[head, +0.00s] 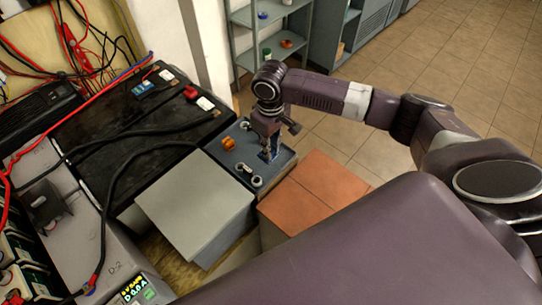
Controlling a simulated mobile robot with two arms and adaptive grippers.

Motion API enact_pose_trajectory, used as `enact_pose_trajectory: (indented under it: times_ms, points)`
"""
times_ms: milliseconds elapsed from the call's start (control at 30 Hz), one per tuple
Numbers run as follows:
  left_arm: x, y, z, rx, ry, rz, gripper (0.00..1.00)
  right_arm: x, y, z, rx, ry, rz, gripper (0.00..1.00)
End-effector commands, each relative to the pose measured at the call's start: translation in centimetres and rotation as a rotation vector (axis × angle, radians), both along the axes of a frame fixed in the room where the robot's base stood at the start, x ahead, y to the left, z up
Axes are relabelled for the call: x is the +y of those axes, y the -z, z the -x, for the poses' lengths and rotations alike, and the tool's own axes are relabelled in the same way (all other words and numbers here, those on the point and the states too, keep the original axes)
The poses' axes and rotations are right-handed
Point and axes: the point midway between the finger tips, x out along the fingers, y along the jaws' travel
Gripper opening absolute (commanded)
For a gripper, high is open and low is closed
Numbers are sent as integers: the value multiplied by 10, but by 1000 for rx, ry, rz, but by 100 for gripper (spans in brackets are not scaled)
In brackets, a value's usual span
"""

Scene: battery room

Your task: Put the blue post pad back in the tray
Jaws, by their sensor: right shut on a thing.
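The tray (243,154) is a dark blue-grey box top near the middle of the head view, with small parts on it. My right gripper (270,153) points down over the right part of the tray. It is shut on the blue post pad (265,156), which shows only as a small blue patch by the fingertips. The fingers hide most of the pad, and I cannot tell whether it touches the tray floor. My left gripper is not in the head view.
An orange part (228,143) and several metal rings (257,181) lie on the tray. A grey block (190,200) stands in front, terracotta blocks (315,185) to the right. A black battery (130,115) with cables is left, a shelf (262,40) behind.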

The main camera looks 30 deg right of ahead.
Motion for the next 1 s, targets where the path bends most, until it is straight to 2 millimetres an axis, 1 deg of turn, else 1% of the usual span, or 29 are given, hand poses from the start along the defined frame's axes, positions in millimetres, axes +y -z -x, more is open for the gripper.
enact_pose_trajectory:
  times_ms: [200,300,700,733,800,867,1000]
  points:
    - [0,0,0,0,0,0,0,0,33,1,4,1,1,0]
    - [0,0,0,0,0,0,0,0,41,1,1,0,0,0]
    - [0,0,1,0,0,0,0,0,45,1,2,0,0,0]
    - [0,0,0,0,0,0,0,0,45,1,1,0,0,17]
    - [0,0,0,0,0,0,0,0,45,1,1,0,0,25]
    - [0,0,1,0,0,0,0,0,45,1,1,0,0,31]
    - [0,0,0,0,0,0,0,0,45,1,2,0,1,31]
